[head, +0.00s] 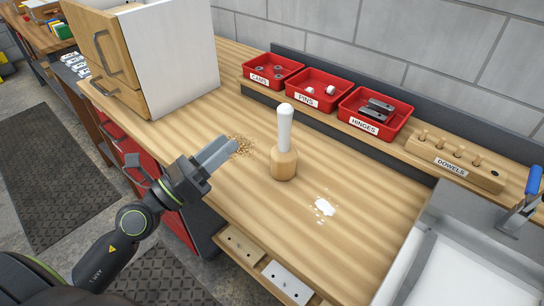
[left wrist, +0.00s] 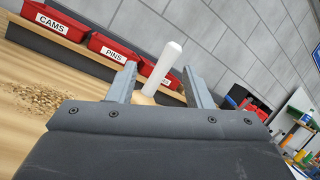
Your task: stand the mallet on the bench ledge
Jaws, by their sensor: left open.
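The mallet (head: 284,145) stands upright on the bench top, its wooden head down and its white handle pointing up. My left gripper (head: 226,148) is open and empty, low over the bench to the left of the mallet and apart from it. In the left wrist view the mallet's white handle (left wrist: 163,66) shows beyond and between the open fingers (left wrist: 159,76); most of its head is hidden. The bench ledge (head: 398,152) runs along the back, raised above the bench top. My right gripper is not in view.
Red bins of cams (head: 259,78), pins (head: 306,101) and hinges (head: 363,128) and a dowel block (head: 455,163) occupy the ledge. Sawdust (head: 241,146) and a white spill (head: 324,207) mark the bench. A cabinet (head: 175,60) stands back left; a blue-handled tool (head: 533,182) is at right.

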